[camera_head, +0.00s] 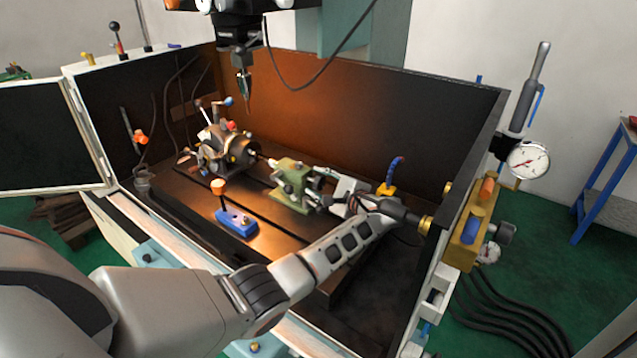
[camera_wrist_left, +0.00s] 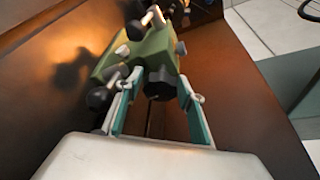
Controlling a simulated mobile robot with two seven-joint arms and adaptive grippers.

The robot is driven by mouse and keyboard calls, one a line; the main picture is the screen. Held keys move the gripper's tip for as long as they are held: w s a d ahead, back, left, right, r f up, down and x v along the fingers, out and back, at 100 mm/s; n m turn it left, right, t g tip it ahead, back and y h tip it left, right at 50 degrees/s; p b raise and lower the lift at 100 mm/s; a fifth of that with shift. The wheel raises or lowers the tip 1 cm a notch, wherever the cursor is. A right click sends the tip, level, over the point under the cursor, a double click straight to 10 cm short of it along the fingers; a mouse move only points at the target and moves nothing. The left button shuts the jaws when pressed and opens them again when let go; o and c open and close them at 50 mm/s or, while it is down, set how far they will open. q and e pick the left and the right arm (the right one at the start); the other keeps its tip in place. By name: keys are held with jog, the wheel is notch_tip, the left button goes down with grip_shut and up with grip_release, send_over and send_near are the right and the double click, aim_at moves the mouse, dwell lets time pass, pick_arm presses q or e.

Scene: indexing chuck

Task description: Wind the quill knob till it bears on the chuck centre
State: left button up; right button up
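The green tailstock (camera_head: 297,184) sits on the dark slotted table, facing the indexing chuck (camera_head: 240,152) to its left. A thin rod lies between them; I cannot tell whether its tip touches the chuck centre. In the left wrist view the green tailstock body (camera_wrist_left: 150,52) is straight ahead. Its dark quill knob (camera_wrist_left: 160,88) sits between the teal fingertips of my left gripper (camera_wrist_left: 160,85). The fingers look spread, with a small gap beside the knob. In the head view my left gripper (camera_head: 345,192) is right of the tailstock, and the knob is hidden. My right gripper is not in view.
A blue block with an orange-knobbed lever (camera_head: 235,222) stands in front of the tailstock. A pointed tool (camera_head: 244,88) hangs above the chuck. The enclosure's right wall (camera_head: 470,165) carries a dial gauge (camera_head: 528,160).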

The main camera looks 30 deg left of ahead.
pick_arm(q)
jog(key=c, duration=0.8)
jog(key=shift+c, duration=0.2)
